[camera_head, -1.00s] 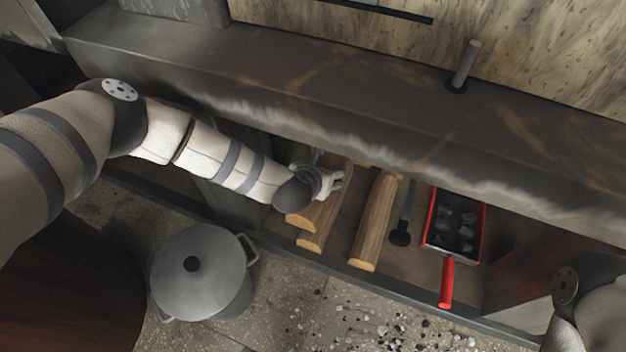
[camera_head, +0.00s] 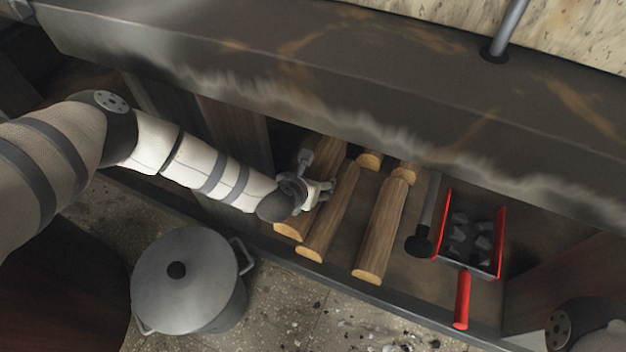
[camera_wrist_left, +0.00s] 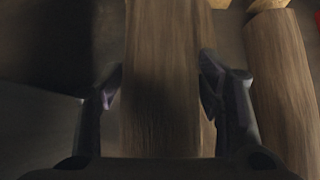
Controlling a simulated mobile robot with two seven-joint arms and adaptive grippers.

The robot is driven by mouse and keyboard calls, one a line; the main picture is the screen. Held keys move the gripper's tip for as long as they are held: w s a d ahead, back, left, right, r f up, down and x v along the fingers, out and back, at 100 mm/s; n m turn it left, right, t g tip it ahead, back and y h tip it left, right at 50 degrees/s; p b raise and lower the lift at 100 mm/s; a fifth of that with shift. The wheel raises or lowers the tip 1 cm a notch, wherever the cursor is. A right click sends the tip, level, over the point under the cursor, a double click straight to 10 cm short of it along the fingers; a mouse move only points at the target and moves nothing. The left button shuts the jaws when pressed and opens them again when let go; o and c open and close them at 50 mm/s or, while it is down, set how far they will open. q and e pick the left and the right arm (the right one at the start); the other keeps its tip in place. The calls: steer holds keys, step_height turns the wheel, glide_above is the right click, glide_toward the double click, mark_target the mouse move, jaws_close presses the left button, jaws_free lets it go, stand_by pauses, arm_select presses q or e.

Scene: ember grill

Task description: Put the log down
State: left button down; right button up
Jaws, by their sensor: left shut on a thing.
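My left gripper (camera_head: 318,190) reaches into the open shelf under the counter. It is shut on the leftmost log (camera_head: 327,153), a brown log with a pale cut end toward the front. In the left wrist view the held log (camera_wrist_left: 160,80) runs lengthwise between the two fingers (camera_wrist_left: 160,95). The log sits low, close beside a second log (camera_head: 334,215); I cannot tell whether its underside touches the shelf. My right gripper is out of view.
A third log (camera_head: 382,230) lies to the right, with cut ends of further logs (camera_head: 369,160) behind. A dark-headed tool (camera_head: 420,243) and a red-handled coal pan (camera_head: 463,300) lie farther right. The counter (camera_head: 300,85) overhangs the shelf. A lidded pot (camera_head: 190,280) stands on the floor.

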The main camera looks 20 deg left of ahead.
arm_select(q)
steer(key=shift+f, duration=0.45)
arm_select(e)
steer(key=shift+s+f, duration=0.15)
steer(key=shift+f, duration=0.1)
arm_select(q)
steer(key=shift+c, duration=2.3)
jaws_free()
step_height(320, 180, up, 2)
steer(key=shift+r+p, duration=0.1)
steer(key=shift+p, duration=0.4)
steer(key=p+v, duration=0.2)
steer(key=v, duration=0.3)
steer(key=p+v, duration=0.2)
steer(key=v, duration=0.4)
steer(key=shift+s+p, duration=0.35)
steer(key=shift+p, duration=0.05)
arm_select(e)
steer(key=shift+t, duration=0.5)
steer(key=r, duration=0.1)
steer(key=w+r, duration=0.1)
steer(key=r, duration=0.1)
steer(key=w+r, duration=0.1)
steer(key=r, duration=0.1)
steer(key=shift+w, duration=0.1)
